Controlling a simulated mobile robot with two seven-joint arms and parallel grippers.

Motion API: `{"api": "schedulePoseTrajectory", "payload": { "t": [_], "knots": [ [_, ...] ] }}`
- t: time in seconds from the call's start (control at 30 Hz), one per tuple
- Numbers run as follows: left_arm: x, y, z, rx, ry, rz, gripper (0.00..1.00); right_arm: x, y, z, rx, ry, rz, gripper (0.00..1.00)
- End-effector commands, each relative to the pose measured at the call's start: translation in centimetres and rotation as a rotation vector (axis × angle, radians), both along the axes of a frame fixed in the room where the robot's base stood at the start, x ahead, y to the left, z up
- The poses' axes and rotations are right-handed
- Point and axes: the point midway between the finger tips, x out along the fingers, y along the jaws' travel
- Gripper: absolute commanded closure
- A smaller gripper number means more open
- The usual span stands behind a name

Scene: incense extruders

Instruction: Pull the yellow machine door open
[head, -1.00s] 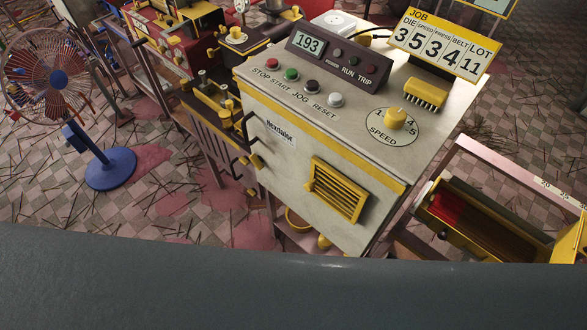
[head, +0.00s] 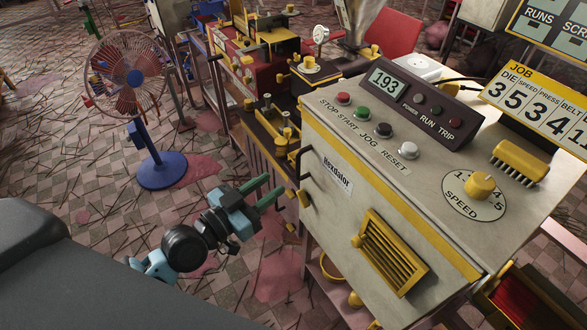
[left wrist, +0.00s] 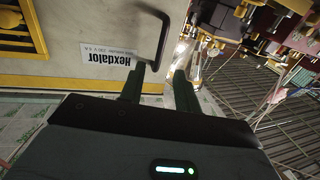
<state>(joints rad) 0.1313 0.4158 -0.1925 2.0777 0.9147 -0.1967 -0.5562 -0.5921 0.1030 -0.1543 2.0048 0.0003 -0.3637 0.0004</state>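The machine is a pale cabinet with yellow trim; its cream front panel (head: 335,225) carries a "Hexdalor" label and a yellow louvred vent (head: 392,250). A dark bar handle (head: 299,165) is at the panel's left edge. It also shows in the left wrist view (left wrist: 163,40), ahead of the fingers. My left gripper (head: 275,188) is to the left of the handle in the head view, fingers apart and pointing toward the machine. In the left wrist view the gripper (left wrist: 160,72) is open with nothing clearly between its fingers. The panel looks shut. My right gripper is not in view.
A blue-based fan (head: 162,170) stands on the littered tiled floor at left. Other red and yellow machinery (head: 262,65) stands behind the cabinet. A yellow job sign (head: 540,100) and a yellow speed knob (head: 479,186) are on top. Floor between fan and cabinet is mostly open.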

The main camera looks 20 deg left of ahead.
Motion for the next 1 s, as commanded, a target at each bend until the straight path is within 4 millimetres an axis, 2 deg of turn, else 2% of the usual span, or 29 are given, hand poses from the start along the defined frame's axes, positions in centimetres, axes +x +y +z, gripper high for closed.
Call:
{"api": "schedulePoseTrajectory", "payload": {
  "t": [0.17, 0.6, 1.0],
  "knots": [
    [1.0, -0.5, 0.1, -0.002, -0.001, 0.002, 0.67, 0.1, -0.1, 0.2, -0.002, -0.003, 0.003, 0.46],
    [6.2, -3.2, 0.0, 0.0, 0.001, 0.001, 0.67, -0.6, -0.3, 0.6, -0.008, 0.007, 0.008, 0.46],
    [6.9, -3.5, -0.1, 0.0, 0.004, 0.0, 0.67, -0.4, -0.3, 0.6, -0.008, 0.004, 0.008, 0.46]
  ]
}}
